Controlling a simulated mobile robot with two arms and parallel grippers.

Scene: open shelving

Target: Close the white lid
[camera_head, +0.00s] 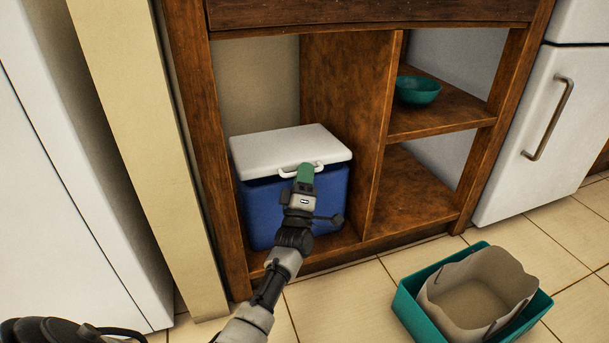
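A blue cooler box (262,212) stands in the lower left bay of the wooden shelving. Its white lid (285,144) lies over the top, with a white handle (318,165) at its front edge. A dark band shows beneath the lid's front edge; I cannot tell whether the lid sits fully flush. My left gripper (305,174), with green fingers, is at the front of the lid, at or just below the handle. The arm hides part of the cooler's front. Whether the fingers are open or shut does not show. My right gripper is not in view.
Wooden shelving (340,110) surrounds the cooler, with a divider on its right. A teal bowl (418,90) sits on the right shelf. A teal bin (408,302) holding a beige basket (490,290) stands on the tiled floor. A white fridge (525,130) is at the right.

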